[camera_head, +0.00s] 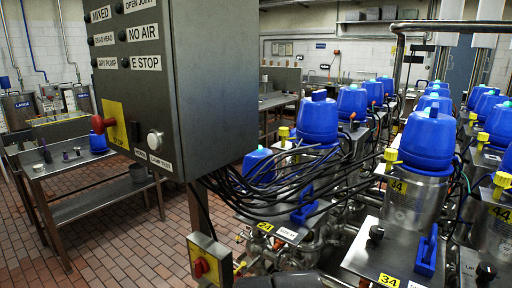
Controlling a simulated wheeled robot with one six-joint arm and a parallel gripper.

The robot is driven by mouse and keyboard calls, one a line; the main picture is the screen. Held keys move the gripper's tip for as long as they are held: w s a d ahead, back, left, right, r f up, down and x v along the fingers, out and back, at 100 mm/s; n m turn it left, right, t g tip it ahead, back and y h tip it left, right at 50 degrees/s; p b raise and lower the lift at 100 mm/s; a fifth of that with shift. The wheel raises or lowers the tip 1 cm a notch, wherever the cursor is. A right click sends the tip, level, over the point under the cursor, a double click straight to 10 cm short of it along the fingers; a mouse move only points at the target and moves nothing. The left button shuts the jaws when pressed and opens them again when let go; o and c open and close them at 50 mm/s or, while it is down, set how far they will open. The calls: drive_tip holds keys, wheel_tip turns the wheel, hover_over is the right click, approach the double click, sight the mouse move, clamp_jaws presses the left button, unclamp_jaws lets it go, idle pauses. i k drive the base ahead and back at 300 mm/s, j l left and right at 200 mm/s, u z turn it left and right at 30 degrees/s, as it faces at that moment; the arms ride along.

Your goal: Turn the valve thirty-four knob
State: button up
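The yellow label 34 (389,281) sits on the front edge of a metal valve plate (375,262) at the lower right. A small black knob (376,233) stands on the left of that plate. A blue lever-like handle (427,252) stands upright on its right. Behind them rises a metal valve cylinder (415,203) with a blue cap (428,138) and a yellow tag (398,186) whose number I cannot read surely. My gripper is not in view. Nothing is seen touching the black knob or the blue handle.
A grey control box (190,80) with a red knob fills the upper left. Black cables (300,185) run from it to the valves. A neighbouring plate (300,228) is labelled 24. A yellow box with a red button (203,265) stands low. Brick floor (120,225) is open at left.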

sight(376, 233)
drive_tip(key=k+j+z, duration=0.1)
drive_tip(key=k+l+u, duration=0.15)
drive_tip(key=k+j+z, duration=0.3)
drive_tip(key=k+l, duration=0.15)
drive_tip(key=l+u, duration=0.1)
drive_tip(key=l, duration=0.5)
